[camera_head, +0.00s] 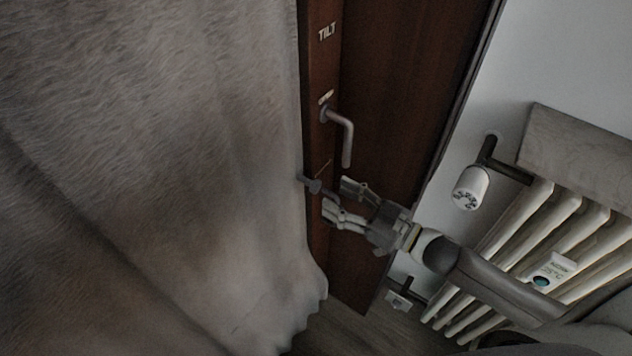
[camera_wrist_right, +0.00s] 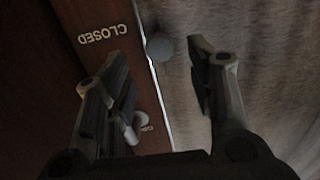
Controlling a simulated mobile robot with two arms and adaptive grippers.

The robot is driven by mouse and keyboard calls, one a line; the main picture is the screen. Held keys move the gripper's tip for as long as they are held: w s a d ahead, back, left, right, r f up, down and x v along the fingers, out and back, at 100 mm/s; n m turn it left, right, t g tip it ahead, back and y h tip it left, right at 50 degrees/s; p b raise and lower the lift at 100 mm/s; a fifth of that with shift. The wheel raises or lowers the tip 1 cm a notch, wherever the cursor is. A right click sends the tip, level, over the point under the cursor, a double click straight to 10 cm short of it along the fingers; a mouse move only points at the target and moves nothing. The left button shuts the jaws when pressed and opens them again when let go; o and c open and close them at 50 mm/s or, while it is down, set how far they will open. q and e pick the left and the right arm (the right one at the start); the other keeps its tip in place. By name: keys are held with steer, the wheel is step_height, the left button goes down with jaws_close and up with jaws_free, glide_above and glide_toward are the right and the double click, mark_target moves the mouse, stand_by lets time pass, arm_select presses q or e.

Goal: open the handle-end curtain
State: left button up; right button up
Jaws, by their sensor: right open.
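The grey curtain (camera_head: 150,150) hangs over the left part of the head view, with its edge along the dark wood frame. In the right wrist view the curtain (camera_wrist_right: 265,60) fills the right side. A small grey knob (camera_head: 313,185) sticks out at the curtain's edge. It shows as a round end in the wrist view (camera_wrist_right: 160,47), between and beyond the fingertips. My right gripper (camera_head: 332,194) is open and empty, its fingers pointing toward the knob; the wrist view also shows it open (camera_wrist_right: 158,64). No contact with the knob is clear. My left gripper is not in view.
A dark wood door or window frame (camera_head: 375,85) carries a grey lever handle (camera_head: 345,140) just above my gripper and a "TILT" label. A radiator (camera_head: 560,235) with a white valve knob (camera_head: 470,187) stands at the right, near my right arm.

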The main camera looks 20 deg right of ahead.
mark_target(318, 187)
steer(key=p+x, duration=0.1)
steer(key=x, duration=0.5)
steer(key=shift+w+a, duration=0.25)
steer(key=shift+w, duration=0.1)
jaws_close()
